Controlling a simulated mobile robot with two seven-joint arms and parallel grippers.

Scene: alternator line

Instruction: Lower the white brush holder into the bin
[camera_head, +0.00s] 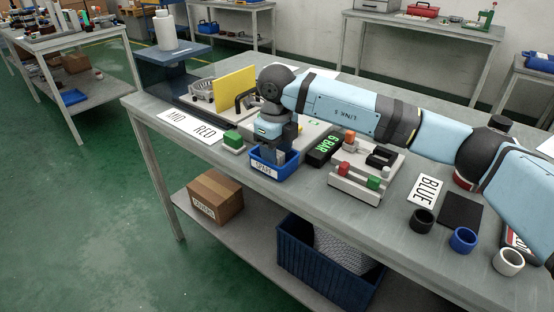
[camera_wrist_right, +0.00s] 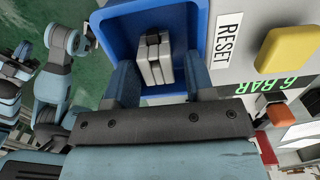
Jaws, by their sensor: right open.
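The blue bin (camera_head: 288,170) stands on the bench with a white label on its front; it also shows in the right wrist view (camera_wrist_right: 204,22). The white brush holder (camera_wrist_right: 155,68), a small pale block with dark parts, is inside the bin in the right wrist view. In the head view it is hidden behind my gripper and the bin wall. My right gripper (camera_head: 273,148) points down into the bin. In the right wrist view its fingers (camera_wrist_right: 160,82) are apart on either side of the holder, with gaps visible. My left gripper is not in view.
A green block (camera_head: 233,142) sits left of the bin. A black display reading 6 BAR (camera_head: 324,149) and a fixture with coloured blocks (camera_head: 362,176) stand to the right. A yellow panel (camera_head: 236,90) stands behind. Black, blue and white rings sit further right.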

